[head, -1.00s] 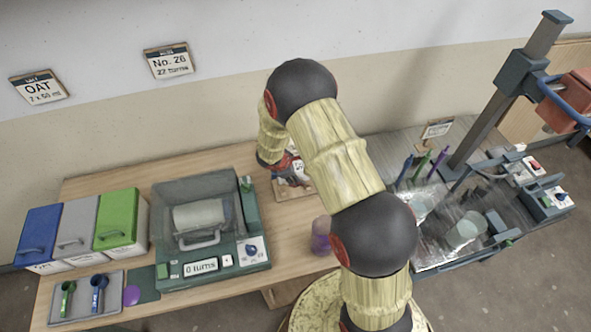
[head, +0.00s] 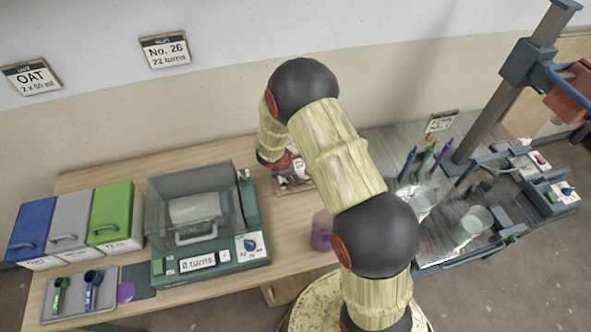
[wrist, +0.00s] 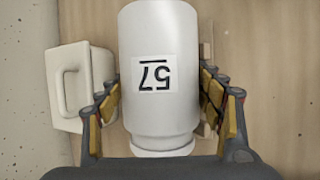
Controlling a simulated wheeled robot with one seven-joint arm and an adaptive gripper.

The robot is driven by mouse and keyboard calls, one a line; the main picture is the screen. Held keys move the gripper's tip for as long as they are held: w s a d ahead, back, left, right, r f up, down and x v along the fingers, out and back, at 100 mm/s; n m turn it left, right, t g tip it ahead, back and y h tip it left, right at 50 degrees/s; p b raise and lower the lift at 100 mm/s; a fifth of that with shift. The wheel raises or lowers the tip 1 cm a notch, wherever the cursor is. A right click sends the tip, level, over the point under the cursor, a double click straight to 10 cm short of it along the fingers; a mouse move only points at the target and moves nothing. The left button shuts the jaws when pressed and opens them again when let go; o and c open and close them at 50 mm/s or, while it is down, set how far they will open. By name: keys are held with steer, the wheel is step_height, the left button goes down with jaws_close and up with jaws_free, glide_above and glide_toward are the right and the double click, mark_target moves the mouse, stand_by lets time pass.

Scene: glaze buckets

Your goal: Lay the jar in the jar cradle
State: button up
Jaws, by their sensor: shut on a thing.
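A white jar (wrist: 160,55) with a "57" label, upside down in the wrist view, lies lengthwise between the two fingers of my gripper (wrist: 165,98). My gripper is shut on it. A pale wooden piece (wrist: 207,48), perhaps part of the jar cradle, shows just right of the jar in the wrist view. In the head view my gripper (head: 290,168) is mostly hidden behind my arm, above a small wooden base (head: 293,188) at the back of the table. I cannot tell whether the jar touches the wood.
A white lidded box with a handle (wrist: 82,88) is close left of the jar in the wrist view. A green machine with a clear cover (head: 190,205) stands left of my arm. A purple cup (head: 321,232) is near my arm. Bins (head: 75,230) stand far left.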

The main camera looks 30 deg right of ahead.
steer(key=o, duration=1.4)
steer(key=shift+r, duration=0.15)
steer(key=shift+c, duration=0.2)
steer(key=shift+o, duration=1.2)
steer(key=shift+o, duration=0.2)
steer(key=shift+s+f, duration=0.1)
steer(key=shift+f, duration=0.1)
steer(key=shift+a+r, duration=0.2)
steer(key=shift+r, duration=0.3)
steer(key=v, duration=1.1)
